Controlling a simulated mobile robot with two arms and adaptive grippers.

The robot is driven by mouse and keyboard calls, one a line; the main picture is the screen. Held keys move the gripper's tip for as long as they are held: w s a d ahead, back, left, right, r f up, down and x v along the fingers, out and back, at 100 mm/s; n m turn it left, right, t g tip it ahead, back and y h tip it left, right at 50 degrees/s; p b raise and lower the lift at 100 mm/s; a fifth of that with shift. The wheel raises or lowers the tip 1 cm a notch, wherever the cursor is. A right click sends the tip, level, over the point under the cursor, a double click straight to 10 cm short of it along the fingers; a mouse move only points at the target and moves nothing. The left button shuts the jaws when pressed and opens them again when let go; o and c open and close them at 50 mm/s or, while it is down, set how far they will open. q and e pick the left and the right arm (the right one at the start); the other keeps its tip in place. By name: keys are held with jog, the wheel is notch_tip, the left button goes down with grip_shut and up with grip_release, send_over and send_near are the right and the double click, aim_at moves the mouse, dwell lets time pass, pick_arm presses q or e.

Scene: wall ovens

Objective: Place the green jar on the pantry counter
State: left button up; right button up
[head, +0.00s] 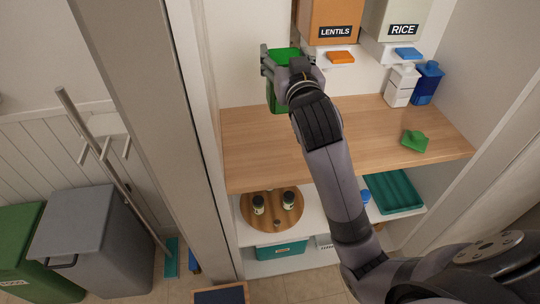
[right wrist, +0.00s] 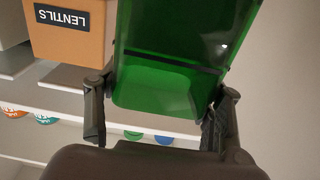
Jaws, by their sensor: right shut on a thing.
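The green jar (head: 276,97) is at the back left of the pantry counter (head: 262,152), beside the lentils dispenser. My right gripper (head: 284,66) is shut on it, and the gripper and wrist hide part of it. In the right wrist view the translucent green jar (right wrist: 168,75) with a dark band sits between the two fingers (right wrist: 158,112). I cannot tell whether its base touches the wooden counter. My left gripper is out of view.
Lentils (head: 330,14) and rice (head: 395,18) dispensers hang above the counter's back. White (head: 402,87) and blue (head: 427,84) containers stand at the back right. A green piece (head: 414,141) lies at the right. The counter's left front is clear.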

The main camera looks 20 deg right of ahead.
notch_tip(320, 180, down, 20)
jog(key=b, duration=0.1)
jog(key=shift+r, duration=0.2)
jog(key=shift+f+b, duration=0.2)
jog(key=shift+b, duration=0.2)
jog(key=o, duration=1.9)
jog(key=shift+o, duration=0.2)
jog(key=b+v, duration=0.2)
jog(key=v, duration=1)
jog(key=shift+r, duration=0.2)
